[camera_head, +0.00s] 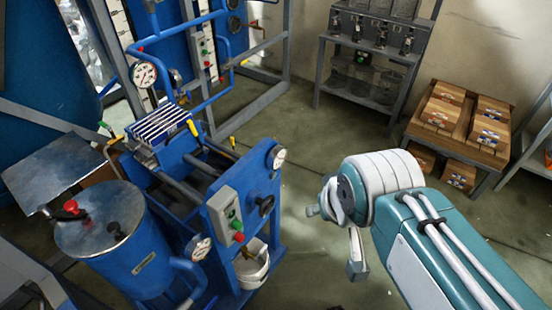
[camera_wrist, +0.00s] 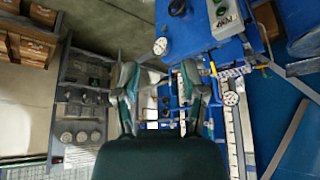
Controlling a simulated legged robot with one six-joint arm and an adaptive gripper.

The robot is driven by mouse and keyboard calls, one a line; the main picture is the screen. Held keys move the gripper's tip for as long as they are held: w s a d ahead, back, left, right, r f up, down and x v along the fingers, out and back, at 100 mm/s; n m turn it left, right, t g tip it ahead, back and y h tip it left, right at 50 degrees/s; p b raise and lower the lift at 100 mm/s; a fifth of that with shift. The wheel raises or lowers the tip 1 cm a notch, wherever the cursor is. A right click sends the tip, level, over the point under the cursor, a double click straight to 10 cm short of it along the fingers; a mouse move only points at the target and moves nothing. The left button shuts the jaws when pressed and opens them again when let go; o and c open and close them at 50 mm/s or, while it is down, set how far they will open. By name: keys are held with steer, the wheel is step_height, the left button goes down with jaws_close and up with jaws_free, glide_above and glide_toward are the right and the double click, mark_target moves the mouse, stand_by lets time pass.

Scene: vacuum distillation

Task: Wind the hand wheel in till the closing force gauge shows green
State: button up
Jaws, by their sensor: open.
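The black hand wheel (camera_head: 267,206) is on the blue end plate of the press frame (camera_head: 226,205). It also shows at the top of the wrist view (camera_wrist: 178,8). A round white gauge (camera_head: 277,157) sits at the top corner of that plate, and in the wrist view (camera_wrist: 160,46) left of the wheel. I cannot tell which gauge is the closing force gauge, nor read the dial. My gripper (camera_wrist: 160,72) is open and empty, its two fingers spread in the wrist view. In the head view my wrist is right of the wheel, apart from it, with the gripper partly hidden.
A control box (camera_head: 226,211) with green and red buttons is left of the wheel. A white bucket (camera_head: 252,265) hangs below. A blue drum (camera_head: 105,235) stands left, a shelf rack (camera_head: 365,88) and boxes (camera_head: 443,107) behind.

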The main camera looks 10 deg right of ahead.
stand_by(0.3)
steer(key=m+g+y, duration=0.2)
steer(key=m+g, duration=0.5)
glide_above(265, 208)
steer(key=d, duration=0.4)
steer(key=w+d+x, duration=0.1)
steer(key=x, duration=0.7)
steer(key=w+d+f+x, duration=0.1)
steer(key=d+x, duration=0.1)
steer(key=x, duration=0.5)
steer(key=w+f+m, duration=0.1)
steer(key=f, duration=0.2)
steer(key=w+f+g, duration=0.1)
steer(key=f, duration=0.3)
steer(key=w+a+f+m+y, duration=0.1)
steer(key=w+f, duration=0.1)
steer(key=f, duration=0.1)
steer(key=shift+f+m+g, duration=0.15)
steer(key=shift+m+g, duration=0.15)
steer(key=x, duration=1.1)
steer(key=shift+a, duration=0.2)
jaws_close()
